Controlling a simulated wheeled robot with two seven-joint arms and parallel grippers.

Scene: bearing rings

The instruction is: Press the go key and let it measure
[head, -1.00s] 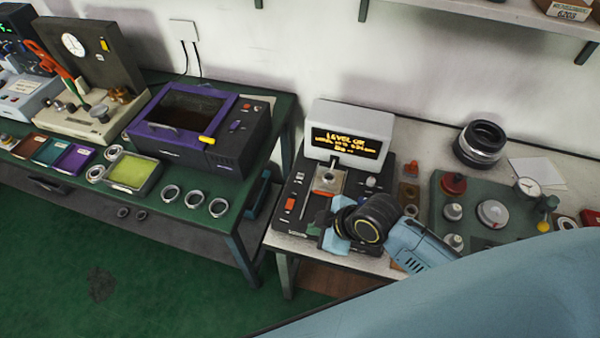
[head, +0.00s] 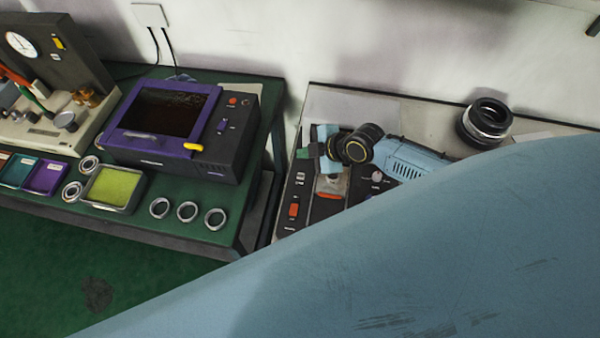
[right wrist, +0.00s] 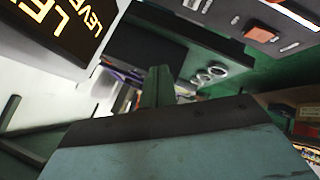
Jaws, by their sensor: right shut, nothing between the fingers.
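The measuring instrument shows in the head view as a dark panel (head: 312,222) on the right-hand bench, with an orange-red key (head: 293,210) at its front left. In the right wrist view its lit display (right wrist: 75,28) is partly seen at the upper left, and a panel with orange keys (right wrist: 263,34) is at the upper right. I cannot read which key is go. My right gripper (head: 327,160) is shut and empty, over the rear of the panel, beyond the orange-red key. It hides the display face in the head view. My left gripper is out of view.
A purple-framed machine (head: 160,110) stands on the green bench at the left, with a yellow-green tray (head: 112,188) and several bearing rings (head: 187,211) before it. A black and silver ring stack (head: 486,122) stands behind my right arm.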

